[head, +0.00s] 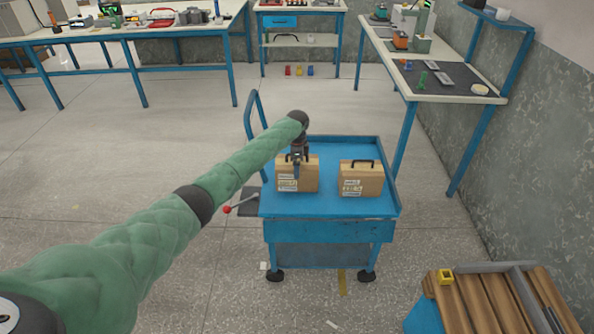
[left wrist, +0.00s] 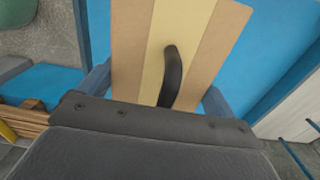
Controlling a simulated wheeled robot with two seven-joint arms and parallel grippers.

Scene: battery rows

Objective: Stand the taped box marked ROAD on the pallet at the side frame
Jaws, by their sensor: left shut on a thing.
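Two tan taped boxes with black handles and pale labels stand upright on the blue cart (head: 330,208), a left box (head: 309,176) and a right box (head: 361,181). The label print is too small to read, so I cannot tell which is marked ROAD. My left gripper (head: 296,168) is over the left box, shut on its handle. In the left wrist view the handle (left wrist: 171,75) and the box's pale tape stripe (left wrist: 175,25) show between the fingers. The wooden pallet (head: 470,310) with its grey side frame (head: 525,296) is at the lower right. My right gripper is out of view.
A workbench (head: 440,99) stands along the right wall behind the cart, and others at the back. Open floor (head: 420,235) lies between cart and pallet.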

